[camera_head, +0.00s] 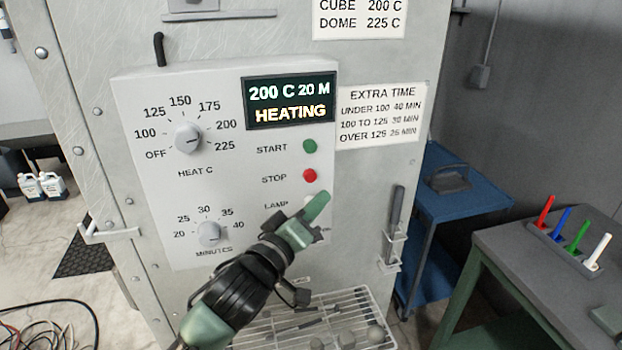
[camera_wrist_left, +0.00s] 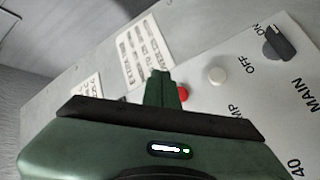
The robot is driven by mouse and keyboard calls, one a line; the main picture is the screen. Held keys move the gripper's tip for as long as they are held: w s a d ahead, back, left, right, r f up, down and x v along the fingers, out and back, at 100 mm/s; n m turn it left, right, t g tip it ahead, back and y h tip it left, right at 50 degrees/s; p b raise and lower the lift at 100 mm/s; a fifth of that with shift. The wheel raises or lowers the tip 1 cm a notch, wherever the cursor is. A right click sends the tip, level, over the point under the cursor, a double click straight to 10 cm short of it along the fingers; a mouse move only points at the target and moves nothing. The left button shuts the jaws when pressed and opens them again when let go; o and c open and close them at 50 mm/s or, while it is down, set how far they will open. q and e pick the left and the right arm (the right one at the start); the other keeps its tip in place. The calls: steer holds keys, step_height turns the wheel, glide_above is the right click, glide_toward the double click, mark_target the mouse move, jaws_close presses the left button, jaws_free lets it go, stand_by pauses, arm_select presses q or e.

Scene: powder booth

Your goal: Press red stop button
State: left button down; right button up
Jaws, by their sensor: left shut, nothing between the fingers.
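The red stop button (camera_head: 310,176) is on the white control panel (camera_head: 140,190), right of the word STOP and below the green start button (camera_head: 310,146). My left gripper (camera_head: 318,204) is shut and empty. In the head view its fingertips show just below and right of the red button, over the lamp row. In the left wrist view the fingers (camera_wrist_left: 161,88) point at the panel, and the red button (camera_wrist_left: 183,94) shows partly hidden right beside them. I cannot tell whether they touch the panel. My right gripper is not in view.
The display (camera_head: 290,101) reads 200 C 20 M HEATING. A door handle (camera_head: 394,225) stands right of the panel. A wire rack (camera_head: 260,335) with several items is below. A blue cart (camera_head: 470,205) and a table (camera_head: 500,245) with coloured markers stand right.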

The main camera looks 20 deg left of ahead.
mark_target(310, 176)
arm_select(q)
steer(key=shift+w+a, duration=0.65)
steer(key=shift+w, duration=0.3)
steer(key=shift+w+a, duration=0.6)
steer(key=shift+w, duration=0.3)
steer(key=shift+w+a+p, duration=0.1)
steer(key=shift+w+p, duration=0.05)
steer(key=shift+p, duration=0.15)
stand_by(0.4)
steer(key=shift+w+a, duration=0.15)
steer(key=shift+w, duration=0.05)
steer(key=shift+w+a, duration=0.25)
steer(key=shift+w, duration=0.1)
stand_by(0.9)
steer(key=shift+s+d+p, duration=0.1)
steer(key=shift+p, duration=0.2)
steer(key=shift+s+d, duration=0.35)
steer(key=shift+s, duration=0.25)
